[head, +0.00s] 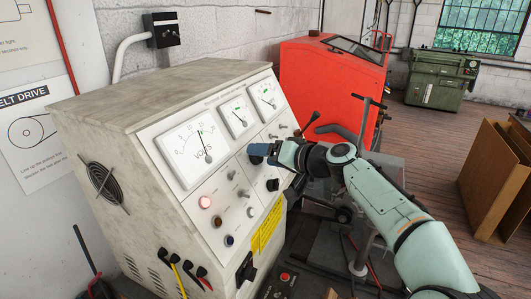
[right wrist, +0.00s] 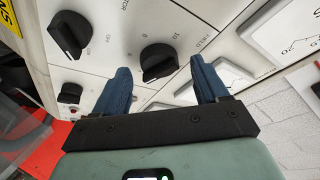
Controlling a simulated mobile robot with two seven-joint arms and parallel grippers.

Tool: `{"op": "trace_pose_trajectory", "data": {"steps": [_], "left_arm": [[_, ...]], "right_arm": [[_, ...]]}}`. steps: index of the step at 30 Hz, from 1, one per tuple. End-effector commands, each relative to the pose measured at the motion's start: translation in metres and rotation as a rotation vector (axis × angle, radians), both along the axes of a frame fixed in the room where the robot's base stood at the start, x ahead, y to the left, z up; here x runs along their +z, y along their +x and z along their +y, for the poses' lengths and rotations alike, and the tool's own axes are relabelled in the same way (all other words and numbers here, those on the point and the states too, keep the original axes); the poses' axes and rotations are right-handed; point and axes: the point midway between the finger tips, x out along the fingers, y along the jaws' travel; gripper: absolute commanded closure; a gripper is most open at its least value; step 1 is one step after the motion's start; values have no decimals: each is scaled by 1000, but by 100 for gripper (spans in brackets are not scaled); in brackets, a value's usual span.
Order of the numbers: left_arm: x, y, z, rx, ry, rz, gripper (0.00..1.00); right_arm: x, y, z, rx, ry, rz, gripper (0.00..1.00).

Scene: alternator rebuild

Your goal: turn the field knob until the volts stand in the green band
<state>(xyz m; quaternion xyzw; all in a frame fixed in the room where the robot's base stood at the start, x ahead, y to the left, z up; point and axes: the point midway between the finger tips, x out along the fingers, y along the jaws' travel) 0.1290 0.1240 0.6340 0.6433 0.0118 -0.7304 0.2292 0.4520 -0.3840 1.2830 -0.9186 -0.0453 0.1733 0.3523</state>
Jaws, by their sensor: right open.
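The field knob (right wrist: 158,62) is black and ridged, with a numbered scale around it and a partly visible FIELD label, in the right wrist view. My right gripper (right wrist: 160,66) is open, its two blue fingers apart on either side of the knob in the picture. Gaps show between knob and fingers; depth is unclear. In the head view my right gripper (head: 262,151) is at the panel below the middle meter, hiding part of it. The volts meter (head: 182,155) is the largest dial.
The test bench (head: 100,130) carries two smaller meters (head: 237,116) with green marks. A red machine (head: 325,85) stands behind.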

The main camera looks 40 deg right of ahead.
Motion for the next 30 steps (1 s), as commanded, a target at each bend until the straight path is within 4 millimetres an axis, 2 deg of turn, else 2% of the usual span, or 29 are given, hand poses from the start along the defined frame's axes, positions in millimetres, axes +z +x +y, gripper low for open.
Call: {"op": "trace_pose_trajectory", "data": {"steps": [11,16,23,30], "left_arm": [[1,1,0,0,0,-1,66],[1,1,0,0,0,-1,66],[3,2,0,0,0,-2,66],[15,11,0,0,0,-13,66]], "right_arm": [[-2,5,1,0,-1,0,27],[-2,5,1,0,-1,0,82],[-2,5,1,-3,7,4,82],[1,6,2,-42,68,35,82]]}}
